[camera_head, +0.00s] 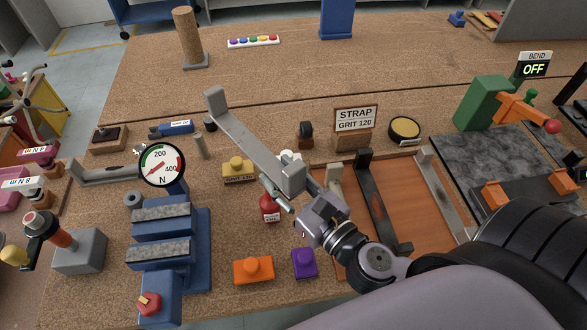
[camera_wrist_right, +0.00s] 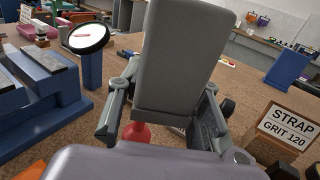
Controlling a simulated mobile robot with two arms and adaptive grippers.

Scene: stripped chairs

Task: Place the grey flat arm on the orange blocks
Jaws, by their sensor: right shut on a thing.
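My right gripper (camera_head: 290,190) is shut on a grey flat arm (camera_head: 247,138), a long bar with upturned ends, near its lower right end. The bar is raised above the table and slants up to the far left. In the right wrist view the grey arm (camera_wrist_right: 185,55) stands between the two fingers of the gripper (camera_wrist_right: 163,112). Two orange blocks, one (camera_head: 495,194) at left and one (camera_head: 562,181) at right, sit on the dark slab of the bending station, to the right of the gripper and apart from the bar. My left gripper is not in view.
A wooden tray (camera_head: 395,203) with a dark bar and grey bars lies right of the gripper. The green bending press (camera_head: 485,103) has an orange lever.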

